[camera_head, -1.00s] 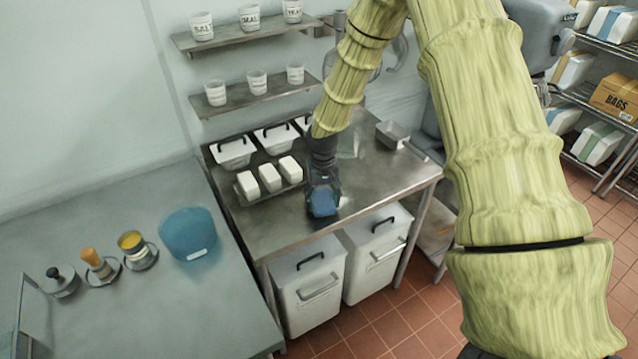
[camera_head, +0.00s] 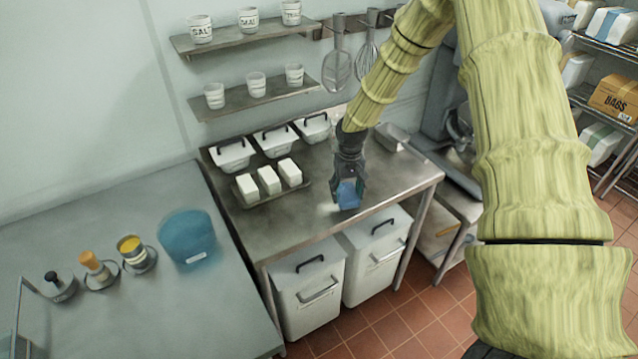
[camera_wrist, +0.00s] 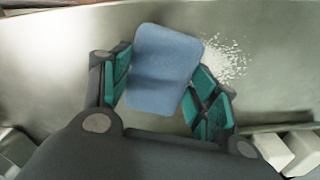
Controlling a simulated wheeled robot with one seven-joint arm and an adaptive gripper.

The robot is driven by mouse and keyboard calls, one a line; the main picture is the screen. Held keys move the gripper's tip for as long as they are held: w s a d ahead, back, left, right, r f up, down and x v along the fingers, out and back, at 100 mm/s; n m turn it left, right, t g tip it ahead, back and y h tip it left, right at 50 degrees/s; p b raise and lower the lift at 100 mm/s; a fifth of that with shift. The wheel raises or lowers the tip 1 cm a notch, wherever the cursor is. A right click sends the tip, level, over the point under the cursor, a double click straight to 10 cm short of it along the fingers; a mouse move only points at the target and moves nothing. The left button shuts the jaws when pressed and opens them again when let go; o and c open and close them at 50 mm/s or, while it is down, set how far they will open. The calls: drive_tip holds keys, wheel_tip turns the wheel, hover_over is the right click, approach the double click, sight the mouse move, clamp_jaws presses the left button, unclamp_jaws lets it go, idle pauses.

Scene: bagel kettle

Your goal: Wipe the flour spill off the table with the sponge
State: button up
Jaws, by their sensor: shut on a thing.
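My gripper (camera_head: 348,184) is shut on a blue sponge (camera_head: 349,196) low over the steel table (camera_head: 395,185), near its front edge. In the wrist view the sponge (camera_wrist: 165,70) sits between the teal finger pads of my gripper (camera_wrist: 165,88). White flour (camera_wrist: 225,60) lies on the table just beside the sponge in that view. A faint pale patch of flour (camera_head: 327,209) shows left of the sponge in the head view. Whether the sponge touches the table I cannot tell. Any flour under the sponge is hidden.
A tray (camera_head: 249,203) with white blocks (camera_head: 268,180) lies left of my gripper. Lidded white containers (camera_head: 233,154) stand along the back, and a metal pan (camera_head: 391,137) at the back right. White bins (camera_head: 308,287) stand below. The table's front right is clear.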

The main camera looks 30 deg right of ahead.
sight(318, 212)
drive_tip(key=shift+d, duration=0.75)
drive_tip(key=shift+d+f, duration=0.15)
drive_tip(key=shift+d, duration=0.1)
drive_tip(key=shift+w+a+r, duration=0.1)
drive_tip(key=shift+a+r, duration=0.15)
drive_tip(key=shift+r, duration=0.05)
drive_tip(key=shift+a+f, duration=0.25)
drive_tip(key=shift+a, duration=0.6)
drive_tip(key=shift+a+r, duration=0.2)
drive_tip(key=shift+a, duration=0.35)
drive_tip(key=shift+s+a+f, duration=0.2)
drive_tip(key=shift+a, duration=0.1)
drive_tip(key=shift+s+a, duration=0.1)
drive_tip(key=shift+a, duration=1.1)
drive_tip(key=shift+a+r, duration=0.15)
drive_tip(key=shift+a, duration=0.6)
drive_tip(key=shift+s+a+f, duration=0.1)
drive_tip(key=shift+a+f, duration=0.1)
drive_tip(key=shift+a, duration=0.1)
drive_tip(key=shift+s+a+r, duration=0.15)
drive_tip(key=shift+a, duration=1.8)
wheel_tip(318, 212, up, 8)
drive_tip(key=p, duration=0.4)
drive_tip(key=shift+p, duration=0.3)
